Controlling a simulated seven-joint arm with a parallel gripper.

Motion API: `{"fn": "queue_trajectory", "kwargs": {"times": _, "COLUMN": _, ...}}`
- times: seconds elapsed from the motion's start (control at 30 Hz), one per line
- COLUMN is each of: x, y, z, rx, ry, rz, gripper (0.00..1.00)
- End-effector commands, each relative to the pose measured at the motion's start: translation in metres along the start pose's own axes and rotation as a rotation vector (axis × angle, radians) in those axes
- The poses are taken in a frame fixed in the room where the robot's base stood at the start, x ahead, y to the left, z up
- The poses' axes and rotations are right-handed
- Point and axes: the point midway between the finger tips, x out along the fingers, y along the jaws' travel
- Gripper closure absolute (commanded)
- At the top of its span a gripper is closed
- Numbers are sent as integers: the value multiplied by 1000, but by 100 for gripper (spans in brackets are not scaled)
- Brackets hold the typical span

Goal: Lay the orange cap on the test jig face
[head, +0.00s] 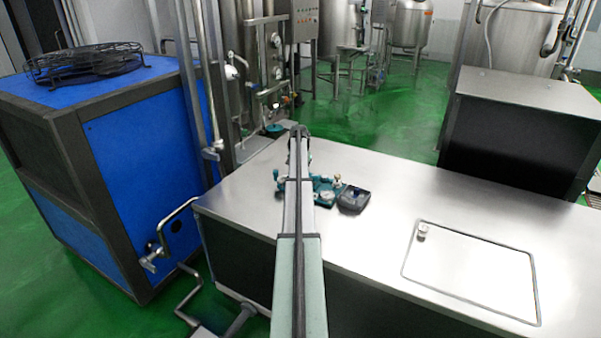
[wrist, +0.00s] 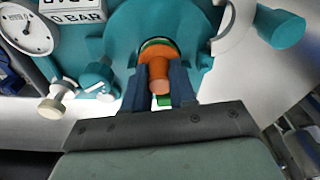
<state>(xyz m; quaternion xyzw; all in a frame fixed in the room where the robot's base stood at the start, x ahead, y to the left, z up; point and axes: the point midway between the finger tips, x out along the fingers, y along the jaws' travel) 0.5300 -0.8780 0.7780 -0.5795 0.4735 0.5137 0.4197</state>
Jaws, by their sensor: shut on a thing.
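In the wrist view, my gripper (wrist: 160,76) has its two dark blue fingers shut on the orange cap (wrist: 158,56). The cap is a round orange disc with a narrower stub pointing toward my gripper. It is right in front of the teal test jig (wrist: 120,30), with a green ring showing around its upper edge. I cannot tell whether the cap touches the jig face. In the head view, the teal jig (head: 323,192) is on the steel counter, partly behind my arm. The cap and fingertips are hidden there.
A pressure gauge (wrist: 28,30), a "0 BAR" label (wrist: 78,14) and a cream knob (wrist: 52,106) are left of the cap. A dark box (head: 354,199) stands beside the jig on the counter (head: 400,185). The counter's right side, with an inset panel (head: 470,270), is mostly clear.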

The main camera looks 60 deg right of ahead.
Motion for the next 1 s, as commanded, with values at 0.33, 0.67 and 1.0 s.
{"fn": "queue_trajectory", "kwargs": {"times": 0.33, "x": 2, "y": 0, "z": 0, "rx": 0, "ry": 0, "rz": 0, "gripper": 100}}
{"fn": "queue_trajectory", "kwargs": {"times": 0.67, "x": 5, "y": 0, "z": 1, "rx": 0, "ry": 0, "rz": 0, "gripper": 62}}
{"fn": "queue_trajectory", "kwargs": {"times": 1.0, "x": -4, "y": 0, "z": -1, "rx": 0, "ry": 1, "rz": 0, "gripper": 45}}
